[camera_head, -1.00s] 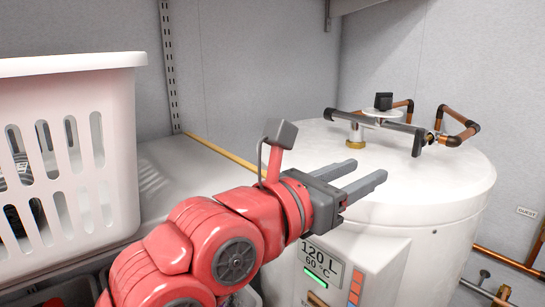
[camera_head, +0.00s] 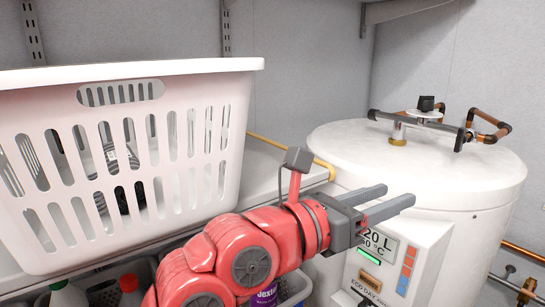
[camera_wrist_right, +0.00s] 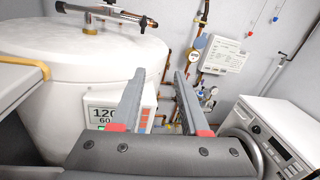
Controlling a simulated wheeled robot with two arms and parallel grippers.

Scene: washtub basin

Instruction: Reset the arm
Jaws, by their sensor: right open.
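My right arm is red, and its dark grey gripper (camera_head: 388,204) is in front of the white water heater (camera_head: 440,170) in the head view. The gripper's two long fingers are apart and hold nothing. In the right wrist view the open fingers (camera_wrist_right: 168,100) point past the heater (camera_wrist_right: 80,65) toward the wall with pipes. My left gripper is in neither view.
A white slotted laundry basket (camera_head: 245,95) stands on a shelf at the left. Bottles (camera_head: 130,290) stand below it. A black-handled valve (camera_head: 426,104) sits on the heater top. A washing machine (camera_wrist_right: 270,140) stands at the right.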

